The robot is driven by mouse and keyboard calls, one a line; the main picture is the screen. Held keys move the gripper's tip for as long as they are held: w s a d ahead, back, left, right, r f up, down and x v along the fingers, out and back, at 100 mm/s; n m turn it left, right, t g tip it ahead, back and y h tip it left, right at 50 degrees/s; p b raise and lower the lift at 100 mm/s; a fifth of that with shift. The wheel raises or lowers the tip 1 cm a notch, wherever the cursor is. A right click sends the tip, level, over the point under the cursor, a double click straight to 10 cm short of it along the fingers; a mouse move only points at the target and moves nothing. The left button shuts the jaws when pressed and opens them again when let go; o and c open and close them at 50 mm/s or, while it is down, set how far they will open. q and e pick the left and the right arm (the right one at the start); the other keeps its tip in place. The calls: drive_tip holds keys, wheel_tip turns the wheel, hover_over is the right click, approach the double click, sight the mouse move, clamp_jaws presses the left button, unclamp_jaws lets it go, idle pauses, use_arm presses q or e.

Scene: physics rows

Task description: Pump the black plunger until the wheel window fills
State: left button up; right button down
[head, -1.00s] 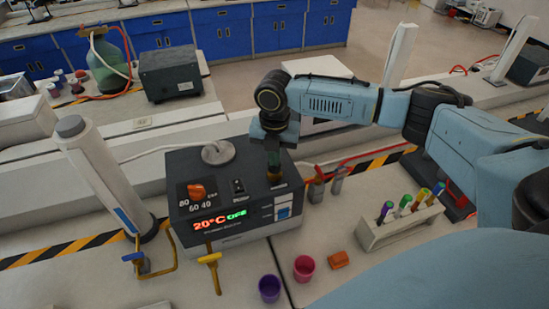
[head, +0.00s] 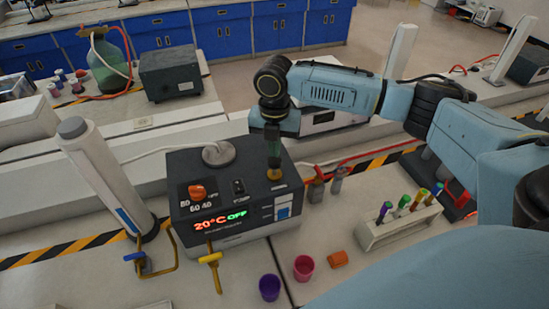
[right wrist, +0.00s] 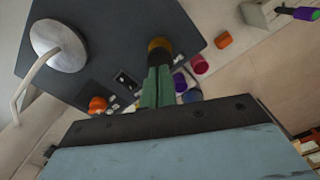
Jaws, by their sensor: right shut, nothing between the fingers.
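A dark box-shaped unit (head: 205,172) stands on the bench with a lit "20°C OFF" display and an orange knob (head: 197,191). A short dark plunger with a brass-coloured collar (head: 275,174) is at the right of its top; it also shows in the right wrist view (right wrist: 160,46). My right gripper (head: 273,161) is shut and empty, pointing down just above the plunger. Its green fingers (right wrist: 157,85) partly overlap the plunger, so contact is unclear. A small blue-and-white panel (head: 283,207) is on the unit's front; I cannot make out a wheel window. My left gripper is not in view.
Yellow-handled taps (head: 211,259) stand in front. A purple cup (head: 269,287), a pink cup (head: 304,267) and an orange piece (head: 338,259) lie near the front. A tube rack (head: 400,229) is at right; a white column (head: 98,178) is at left.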

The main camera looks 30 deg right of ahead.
idle(0.3)
drive_tip(key=shift+r, duration=2.55)
